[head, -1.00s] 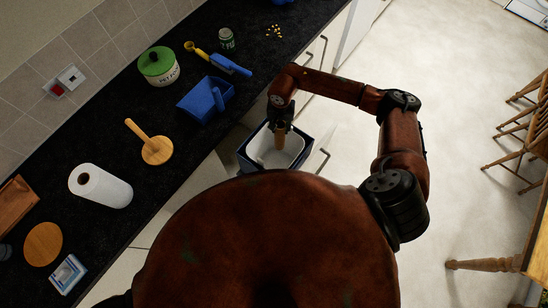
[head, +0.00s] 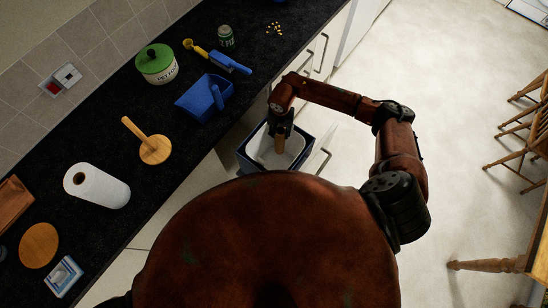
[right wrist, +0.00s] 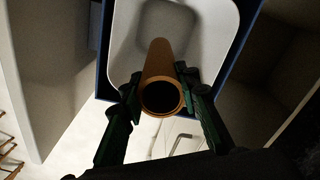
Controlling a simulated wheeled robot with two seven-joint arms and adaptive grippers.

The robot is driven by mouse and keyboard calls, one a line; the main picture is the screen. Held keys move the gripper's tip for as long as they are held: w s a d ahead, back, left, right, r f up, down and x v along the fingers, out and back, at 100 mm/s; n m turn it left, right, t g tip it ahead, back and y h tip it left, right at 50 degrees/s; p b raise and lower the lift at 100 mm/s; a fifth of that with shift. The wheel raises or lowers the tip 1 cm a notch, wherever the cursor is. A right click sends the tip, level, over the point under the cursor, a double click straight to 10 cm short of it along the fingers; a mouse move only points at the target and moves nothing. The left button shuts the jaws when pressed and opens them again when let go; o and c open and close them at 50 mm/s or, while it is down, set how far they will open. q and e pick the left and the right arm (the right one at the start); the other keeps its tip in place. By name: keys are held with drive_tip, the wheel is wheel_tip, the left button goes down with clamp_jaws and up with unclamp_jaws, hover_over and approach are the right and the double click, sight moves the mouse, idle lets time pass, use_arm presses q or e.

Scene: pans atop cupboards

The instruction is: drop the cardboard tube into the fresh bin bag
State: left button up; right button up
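My right gripper (head: 281,128) is shut on the brown cardboard tube (head: 280,145), which hangs upright below it. In the right wrist view my gripper's dark green fingers (right wrist: 160,88) lie on both sides of the tube (right wrist: 157,62), and I look onto its open near end. The tube is over the bin (head: 246,161), a dark blue box with a white bin bag (head: 263,155) lining it. In the right wrist view the bag (right wrist: 215,40) fills the bin's opening behind the tube. I cannot tell how far the tube's lower end reaches inside. My left gripper is not in view.
The bin stands on the floor beside open cupboard fronts. The dark counter (head: 150,185) holds a paper roll (head: 100,187), a wooden holder (head: 155,150), a blue dustpan (head: 205,98), a green-lidded pot (head: 157,66) and a can (head: 226,37). Wooden chairs (head: 515,140) stand at right; the floor between is clear.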

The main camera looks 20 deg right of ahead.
drive_tip(key=o, duration=0.4)
drive_tip(key=shift+o, duration=0.2)
wheel_tip(320, 180, up, 12)
drive_tip(key=shift+s, duration=0.2)
drive_tip(key=shift+a, duration=0.1)
idle(0.5)
